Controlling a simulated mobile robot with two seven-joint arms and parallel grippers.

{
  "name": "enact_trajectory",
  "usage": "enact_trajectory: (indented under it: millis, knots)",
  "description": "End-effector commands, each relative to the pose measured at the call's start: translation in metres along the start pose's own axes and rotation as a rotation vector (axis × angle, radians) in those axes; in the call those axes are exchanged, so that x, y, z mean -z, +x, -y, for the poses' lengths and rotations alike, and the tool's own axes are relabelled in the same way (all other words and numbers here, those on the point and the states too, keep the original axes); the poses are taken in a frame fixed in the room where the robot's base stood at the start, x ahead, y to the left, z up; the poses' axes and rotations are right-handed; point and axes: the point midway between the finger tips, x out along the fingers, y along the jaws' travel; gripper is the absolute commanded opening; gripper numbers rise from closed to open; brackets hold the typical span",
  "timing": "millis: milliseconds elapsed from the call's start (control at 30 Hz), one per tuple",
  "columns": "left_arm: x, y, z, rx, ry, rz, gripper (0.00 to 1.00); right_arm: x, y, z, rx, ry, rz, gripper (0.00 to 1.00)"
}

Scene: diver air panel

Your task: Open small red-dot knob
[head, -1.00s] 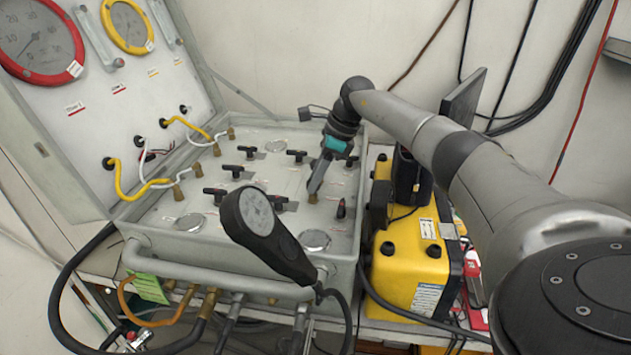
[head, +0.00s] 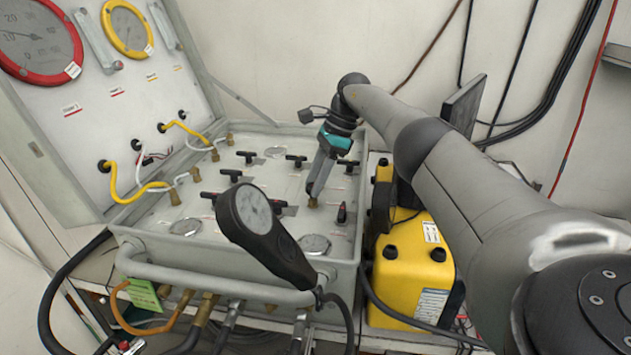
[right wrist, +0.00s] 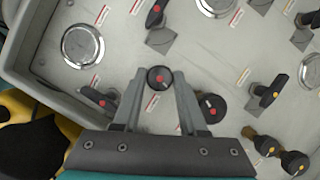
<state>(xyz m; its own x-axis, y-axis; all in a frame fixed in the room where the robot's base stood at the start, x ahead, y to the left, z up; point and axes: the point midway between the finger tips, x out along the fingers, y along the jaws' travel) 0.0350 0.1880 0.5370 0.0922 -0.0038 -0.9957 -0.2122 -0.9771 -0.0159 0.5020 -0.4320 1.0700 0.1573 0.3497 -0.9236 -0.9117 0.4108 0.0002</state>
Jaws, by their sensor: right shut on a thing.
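The small red-dot knob (right wrist: 159,78) is round and black with a red dot on its top. In the right wrist view it sits between the two fingertips of my right gripper (right wrist: 159,84), which is shut on it. In the head view my right gripper (head: 314,194) points down at the panel (head: 160,216), with a bit of brass showing just under the fingertips. The knob's black cap is hidden by the fingers there. How far the knob is turned cannot be told. My left gripper is not in view.
A larger red-dot knob (right wrist: 208,108) stands close beside the right finger. A red-dot lever handle (right wrist: 98,98) is left of the fingers. A black handheld gauge (head: 262,230) rises at the panel's front. A yellow case (head: 412,268) stands to the right.

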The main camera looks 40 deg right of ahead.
Motion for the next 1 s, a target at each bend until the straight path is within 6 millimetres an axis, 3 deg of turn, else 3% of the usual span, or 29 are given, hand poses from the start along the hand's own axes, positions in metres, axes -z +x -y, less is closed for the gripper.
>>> enact_trajectory:
  millis: [267,300,500,800,1000]
  knots:
    - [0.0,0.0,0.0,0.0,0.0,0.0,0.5,0.001,-0.001,0.0,0.002,0.001,-0.002,0.0]
    - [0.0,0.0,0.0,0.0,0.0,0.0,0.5,0.001,-0.001,0.001,0.002,0.001,-0.002,0.46]
    - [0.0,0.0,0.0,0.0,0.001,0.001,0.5,0.001,-0.001,0.0,0.002,0.001,-0.002,0.69]
    - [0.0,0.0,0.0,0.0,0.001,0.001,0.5,0.0,-0.002,0.0,0.002,0.002,-0.001,0.71]
    - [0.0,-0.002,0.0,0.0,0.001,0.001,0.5,0.0,-0.027,0.001,0.006,0.003,0.0,0.71]
